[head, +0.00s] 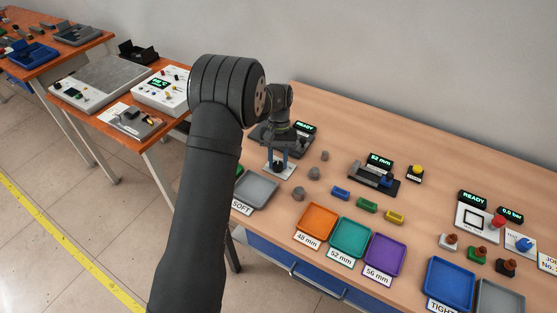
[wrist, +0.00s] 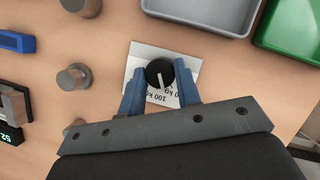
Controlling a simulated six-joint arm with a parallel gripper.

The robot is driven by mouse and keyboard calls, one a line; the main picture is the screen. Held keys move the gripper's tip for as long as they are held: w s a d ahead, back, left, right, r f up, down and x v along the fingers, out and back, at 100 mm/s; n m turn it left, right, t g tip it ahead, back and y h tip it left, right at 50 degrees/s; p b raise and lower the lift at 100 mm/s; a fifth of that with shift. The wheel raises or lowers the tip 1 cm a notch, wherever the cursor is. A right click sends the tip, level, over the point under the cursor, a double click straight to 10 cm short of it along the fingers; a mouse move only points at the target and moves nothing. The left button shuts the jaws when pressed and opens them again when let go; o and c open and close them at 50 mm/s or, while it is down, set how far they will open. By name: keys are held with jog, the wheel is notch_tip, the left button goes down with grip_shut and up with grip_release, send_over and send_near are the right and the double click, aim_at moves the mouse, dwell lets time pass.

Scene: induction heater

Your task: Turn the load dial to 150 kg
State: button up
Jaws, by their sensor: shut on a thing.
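The load dial (wrist: 160,72) is a round black knob with a white pointer line, on a white label plate (wrist: 139,54). In the wrist view the pointer is aimed toward the bottom of the picture, near printed kg markings. One marking reads 100 kg; another is partly covered by the knob. My gripper (wrist: 160,80) has its two blue fingers on either side of the knob, shut on it. In the head view my gripper (head: 278,163) points down over the white plate (head: 287,173), and the knob is mostly hidden between the fingers.
Several grey metal cylinders (wrist: 74,78) stand left of the plate in the wrist view. A grey tray (wrist: 205,12) and a green tray (wrist: 290,30) lie close by. In the head view a dark device with a READY display (head: 305,126) sits just behind my gripper.

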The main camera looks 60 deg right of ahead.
jog(key=shift+a+n+g, duration=0.1)
jog(key=shift+n+g, duration=0.5)
jog(key=shift+n, duration=1)
jog(key=shift+h, duration=0.3)
jog(key=o, duration=1)
jog(key=shift+w, duration=0.1)
jog(key=v, duration=1.7)
jog(key=shift+r, duration=0.15)
